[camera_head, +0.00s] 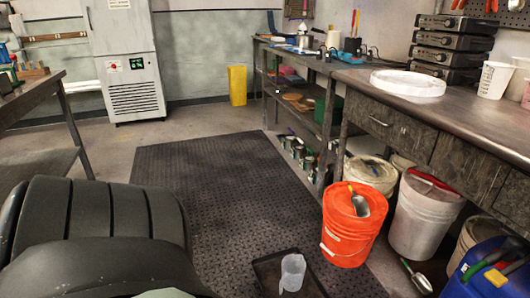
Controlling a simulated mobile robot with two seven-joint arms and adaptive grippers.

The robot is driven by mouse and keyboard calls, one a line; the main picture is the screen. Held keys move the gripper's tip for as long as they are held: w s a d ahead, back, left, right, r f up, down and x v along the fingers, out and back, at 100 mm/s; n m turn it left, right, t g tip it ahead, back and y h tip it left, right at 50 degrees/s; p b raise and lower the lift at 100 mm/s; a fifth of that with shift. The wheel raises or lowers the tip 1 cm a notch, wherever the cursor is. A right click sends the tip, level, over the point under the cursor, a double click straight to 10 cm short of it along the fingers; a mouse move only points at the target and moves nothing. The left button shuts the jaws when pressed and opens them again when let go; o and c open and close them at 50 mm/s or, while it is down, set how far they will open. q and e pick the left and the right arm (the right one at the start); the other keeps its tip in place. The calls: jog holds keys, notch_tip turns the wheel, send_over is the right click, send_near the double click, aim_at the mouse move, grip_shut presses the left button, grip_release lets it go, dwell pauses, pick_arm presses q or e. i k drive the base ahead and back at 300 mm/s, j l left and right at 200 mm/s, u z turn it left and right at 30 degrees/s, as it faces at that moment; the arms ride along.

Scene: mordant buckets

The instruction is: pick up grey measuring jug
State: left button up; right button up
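A pale grey, translucent measuring jug (292,272) stands upright near the bottom edge of the head view. It stands on a shallow black tray (264,268) on the floor, in front of the orange bucket. Neither of my grippers is in view, so their state and distance to the jug do not show.
An orange bucket (352,228) with a scoop on its lid stands right of the tray. White buckets (423,217) and a blue container (490,270) stand further right, by the workbench (440,95).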

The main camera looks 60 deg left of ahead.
aim_at(294, 266)
jog(key=u, duration=1.55)
